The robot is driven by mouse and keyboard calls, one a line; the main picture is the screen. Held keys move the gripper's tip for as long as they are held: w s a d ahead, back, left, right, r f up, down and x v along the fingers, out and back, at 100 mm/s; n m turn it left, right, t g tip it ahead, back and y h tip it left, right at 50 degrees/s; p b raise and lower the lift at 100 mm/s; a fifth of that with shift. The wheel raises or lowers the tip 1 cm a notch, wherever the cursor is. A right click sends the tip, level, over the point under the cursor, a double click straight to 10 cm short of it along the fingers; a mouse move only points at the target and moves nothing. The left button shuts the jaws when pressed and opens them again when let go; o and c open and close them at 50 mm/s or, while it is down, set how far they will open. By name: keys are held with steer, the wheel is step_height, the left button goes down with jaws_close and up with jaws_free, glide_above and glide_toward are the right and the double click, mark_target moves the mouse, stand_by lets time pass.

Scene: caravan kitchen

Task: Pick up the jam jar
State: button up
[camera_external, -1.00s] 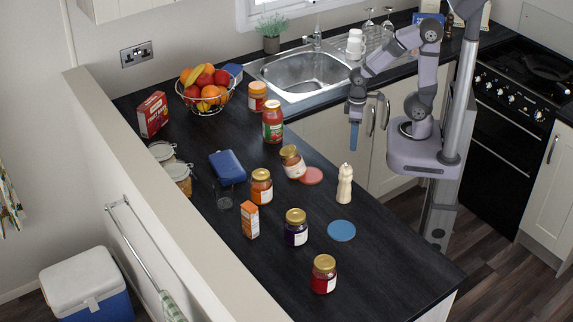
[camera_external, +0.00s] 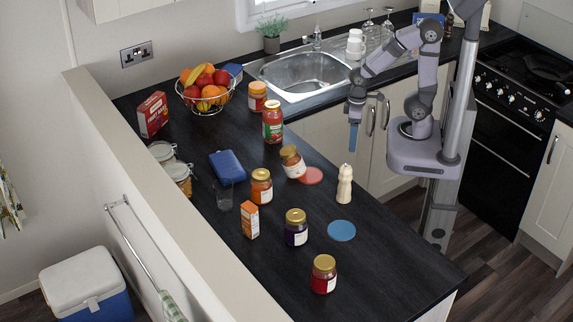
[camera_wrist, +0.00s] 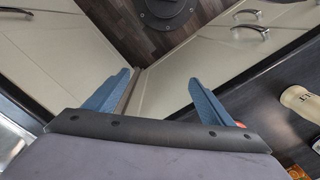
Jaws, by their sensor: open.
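Several gold-lidded jars stand on the dark worktop in the external view: a red one (camera_external: 323,275) near the front, a dark purple one (camera_external: 296,228), an orange one (camera_external: 261,187) and a brownish one (camera_external: 292,162) that looks tilted beside a pink disc (camera_external: 311,176). I cannot tell from the labels which is the jam jar. My gripper (camera_external: 353,137) hangs down with blue fingers, off the worktop's right edge and away from the jars. In the wrist view my gripper (camera_wrist: 158,98) has its fingers apart with nothing between them.
A small orange carton (camera_external: 249,220), a glass (camera_external: 223,198) and a blue case (camera_external: 228,165) sit left of the jars. The worktop's front right is clear.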

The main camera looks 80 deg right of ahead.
steer(key=w+d+r+m+t+b, duration=0.1)
steer(key=w+r+m+t+b, duration=0.2)
steer(key=w, duration=0.4)
steer(key=w+r+m+t, duration=0.4)
steer(key=w+t, duration=0.1)
steer(key=w, duration=0.2)
steer(key=w+d+r+m+t+b, duration=0.1)
steer(key=w+r+m+t+b, duration=0.15)
steer(key=w+m+t, duration=0.35)
steer(key=m+t+y+b, duration=0.2)
steer(key=m+t+b, duration=0.4)
steer(key=m+b, duration=1.3)
glide_above(293, 162)
steer(key=s+d, duration=0.3)
steer(key=d, duration=0.2)
steer(key=shift+w+f, duration=0.25)
steer(key=f+b, duration=0.1)
steer(key=f, duration=0.2)
steer(key=a+f+m+g+b, duration=0.1)
steer(key=f, duration=0.2)
steer(key=f+m+g+y+b, duration=0.1)
steer(key=f+b, duration=0.1)
steer(key=shift+s+a+f, duration=0.2)
steer(key=shift+f, duration=0.2)
steer(key=shift+w+a, duration=0.2)
steer(key=shift+w, duration=1)
steer(key=shift+w+a, duration=0.15)
steer(key=shift+w, duration=1.05)
steer(key=shift+w+a, duration=0.2)
steer(key=shift+w, duration=1)
